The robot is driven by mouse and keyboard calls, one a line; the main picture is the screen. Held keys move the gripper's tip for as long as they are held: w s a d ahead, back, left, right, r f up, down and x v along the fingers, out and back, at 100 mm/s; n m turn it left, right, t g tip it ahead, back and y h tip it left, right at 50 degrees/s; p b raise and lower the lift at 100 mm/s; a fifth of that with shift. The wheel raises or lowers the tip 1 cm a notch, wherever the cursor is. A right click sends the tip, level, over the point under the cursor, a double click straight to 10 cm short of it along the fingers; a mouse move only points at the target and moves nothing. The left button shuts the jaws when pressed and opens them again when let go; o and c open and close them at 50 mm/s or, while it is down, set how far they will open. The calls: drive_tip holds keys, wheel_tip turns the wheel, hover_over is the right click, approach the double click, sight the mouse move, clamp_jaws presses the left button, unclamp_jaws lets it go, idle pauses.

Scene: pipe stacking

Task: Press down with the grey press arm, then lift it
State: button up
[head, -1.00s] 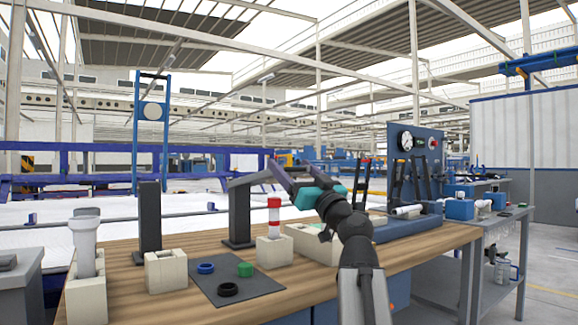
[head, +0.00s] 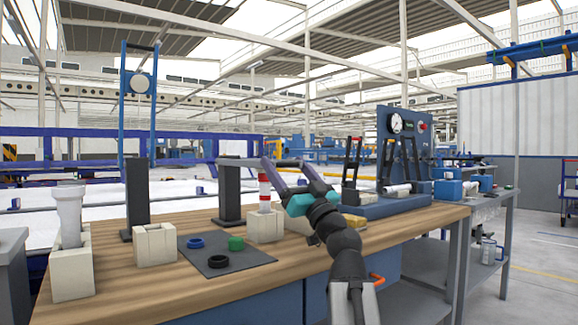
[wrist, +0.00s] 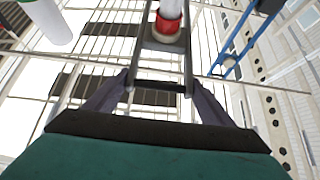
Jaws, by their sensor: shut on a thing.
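The grey press arm (head: 243,162) reaches right from its dark post (head: 229,193) and looks nearly level in the head view. My gripper (head: 284,164) is shut on its right end. In the wrist view, the purple fingers of my gripper (wrist: 159,84) are at both sides of the press arm's crossbar (wrist: 160,86). A red-and-white pipe stack (head: 264,190) stands upright in a beige block (head: 264,227) under the arm. Its top is very close to the arm; I cannot tell whether they touch. The stack also shows in the wrist view (wrist: 168,22).
A second dark post (head: 138,193), an empty-looking beige block (head: 154,245) and a dark mat (head: 221,262) with blue, green and black rings are at left. A pale pipe (head: 70,215) stands at far left. A blue gauge station (head: 395,208) is at right.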

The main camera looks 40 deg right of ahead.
drive_tip(key=shift+w+f, duration=0.1)
drive_tip(key=shift+f, duration=0.35)
drive_tip(key=o, duration=1.3)
drive_tip(key=shift+w, duration=0.15)
drive_tip(key=shift+r, duration=0.1)
